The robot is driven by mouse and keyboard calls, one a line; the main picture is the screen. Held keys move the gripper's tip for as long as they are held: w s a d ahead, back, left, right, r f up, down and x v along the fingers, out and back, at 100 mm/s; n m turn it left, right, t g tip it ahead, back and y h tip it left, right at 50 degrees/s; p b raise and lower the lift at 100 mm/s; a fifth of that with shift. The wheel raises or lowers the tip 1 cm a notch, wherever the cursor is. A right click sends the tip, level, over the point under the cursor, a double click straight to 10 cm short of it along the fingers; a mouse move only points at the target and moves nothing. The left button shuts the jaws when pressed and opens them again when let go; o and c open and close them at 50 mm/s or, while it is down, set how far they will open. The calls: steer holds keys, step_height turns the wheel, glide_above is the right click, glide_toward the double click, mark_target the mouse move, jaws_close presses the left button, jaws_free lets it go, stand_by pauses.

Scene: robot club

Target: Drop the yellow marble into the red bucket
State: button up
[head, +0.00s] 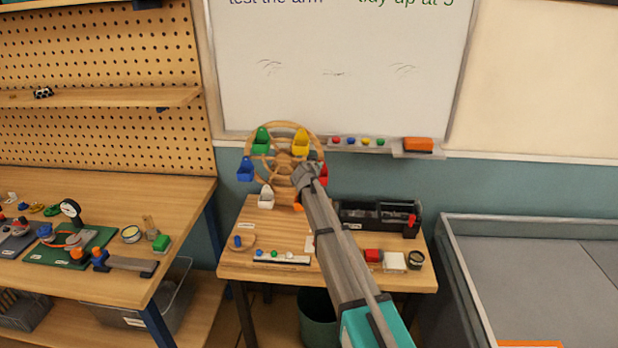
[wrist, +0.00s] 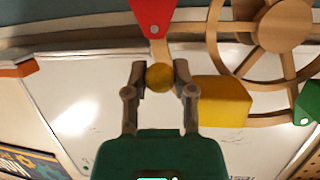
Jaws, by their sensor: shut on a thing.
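My gripper (wrist: 159,78) is shut on the yellow marble (wrist: 160,77), which shows between the two fingertips in the wrist view. The red bucket (wrist: 152,14) hangs from the wooden wheel just beyond the fingertips there, apart from the marble. In the head view my gripper (head: 306,173) is at the right side of the wheel (head: 283,128), and the red bucket (head: 324,172) shows partly behind it. The marble is hidden in the head view.
A yellow bucket (wrist: 222,102) hangs close beside my right finger in the wrist view. Green (head: 261,142), blue (head: 245,170) and white (head: 266,199) buckets hang on the wheel's left. A black toolbox (head: 378,214) stands right of the wheel on the wooden table (head: 228,268).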

mark_target(322, 152)
steer(key=shift+n+y, duration=0.3)
steer(key=shift+y, duration=0.1)
steer(key=w, duration=0.1)
steer(key=w+d+r, duration=0.1)
steer(key=w, duration=0.1)
steer(key=w+p, duration=0.1)
steer(key=shift+w+d+r, duration=0.15)
steer(key=shift+d+r, duration=0.2)
steer(key=shift+r, duration=0.05)
steer(key=shift+f, duration=0.15)
steer(key=shift+f+b, duration=2.55)
steer(key=shift+b, duration=0.15)
steer(key=shift+f+b, duration=0.5)
steer(key=o, duration=1)
steer(key=shift+c, duration=0.2)
